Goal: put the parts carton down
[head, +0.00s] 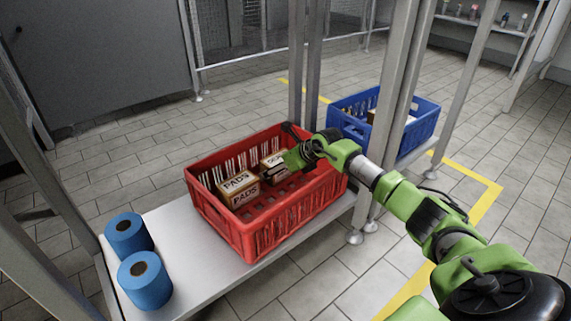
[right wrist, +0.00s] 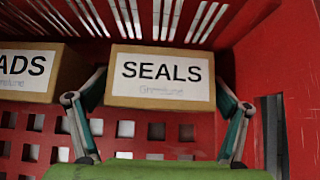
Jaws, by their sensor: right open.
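A brown carton with a white label reading SEALS (right wrist: 162,78) stands upright inside the red crate (head: 213,213). It also shows in the head view (head: 271,163), partly hidden by my right gripper. My right gripper (head: 289,158) reaches into the crate from the right. In the right wrist view its open fingers (right wrist: 160,104) stand at the left and right sides of the SEALS carton. I cannot tell if the fingers touch it. My left gripper is not in view.
A PADS carton (head: 238,189) stands left of the SEALS carton in the crate. Two blue rolls (head: 145,280) stand on the grey shelf (head: 190,249) left of the crate. A blue crate (head: 421,131) with items stands behind right. Grey posts (head: 393,75) rise beside my arm.

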